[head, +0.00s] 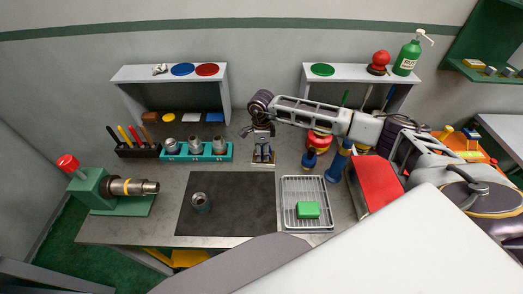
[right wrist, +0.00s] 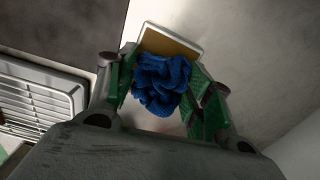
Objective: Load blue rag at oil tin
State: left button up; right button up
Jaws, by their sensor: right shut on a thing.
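My right gripper (head: 263,155) is at the back middle of the bench, pointing down. In the right wrist view its green-padded fingers (right wrist: 163,90) are shut on a crumpled blue rag (right wrist: 162,82). In the head view the rag is mostly hidden by the gripper. My left gripper is not in view.
A wire tray (head: 290,220) holding a green block (head: 308,210) lies in front of the gripper. A dark mat (head: 235,215) with a metal fitting (head: 201,202) is left of it. A teal socket holder (head: 222,155) and a green vise (head: 100,190) stand further left.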

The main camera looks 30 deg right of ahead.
aim_at(262, 150)
jog(key=shift+f+b, duration=0.6)
jog(key=shift+f, duration=0.05)
dwell(3.2)
jog(key=shift+r, duration=0.2)
jog(key=shift+r+p, duration=1.65)
jog(key=shift+r, duration=1.75)
jog(key=shift+n, duration=0.3)
